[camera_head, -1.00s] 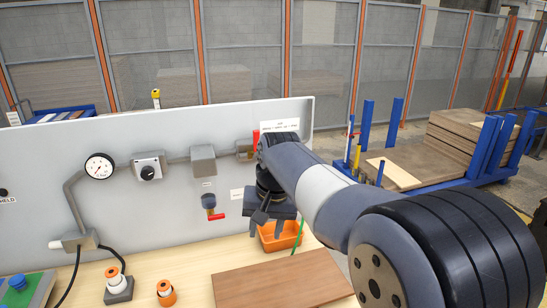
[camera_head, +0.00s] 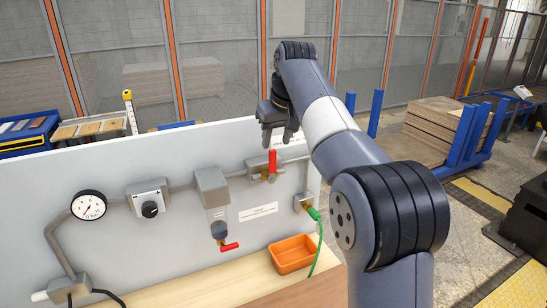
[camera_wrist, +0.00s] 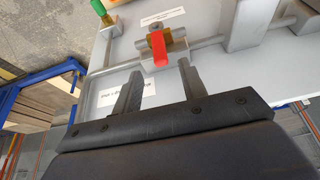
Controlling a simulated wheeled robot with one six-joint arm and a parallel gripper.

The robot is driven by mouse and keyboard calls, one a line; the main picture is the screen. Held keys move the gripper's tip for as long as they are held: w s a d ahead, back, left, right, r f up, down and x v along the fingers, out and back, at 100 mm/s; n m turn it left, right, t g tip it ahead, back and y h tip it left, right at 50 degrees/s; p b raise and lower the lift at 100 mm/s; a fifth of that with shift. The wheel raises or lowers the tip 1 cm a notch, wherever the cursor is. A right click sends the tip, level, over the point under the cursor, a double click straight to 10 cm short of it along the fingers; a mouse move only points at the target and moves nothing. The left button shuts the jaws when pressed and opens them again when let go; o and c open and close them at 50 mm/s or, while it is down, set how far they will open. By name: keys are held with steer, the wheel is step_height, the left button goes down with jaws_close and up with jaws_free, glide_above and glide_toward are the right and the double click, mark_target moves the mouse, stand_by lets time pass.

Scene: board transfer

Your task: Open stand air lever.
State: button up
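A red lever (camera_head: 272,162) stands upright on a brass valve in the pipe along the grey panel (camera_head: 130,165), across the line of the pipe. In the wrist view the red lever (camera_wrist: 158,50) lies ahead of my fingers, roughly centred between them. My gripper (camera_head: 279,138) is at the panel's top edge, above and close to the lever. In the wrist view my gripper (camera_wrist: 158,72) is open, with nothing between its two fingers. I cannot tell whether a finger touches the lever.
A second red handle (camera_head: 230,247) sits below the filter unit (camera_head: 213,188). A gauge (camera_head: 89,206) and a regulator knob (camera_head: 149,209) are further left. A green hose fitting (camera_head: 313,213) is right of the valve. An orange bin (camera_head: 293,254) stands on the bench below.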

mark_target(273, 161)
steer(key=x, duration=0.8)
steer(key=shift+f+p, duration=0.25)
steer(key=shift+p, duration=0.05)
jaws_close()
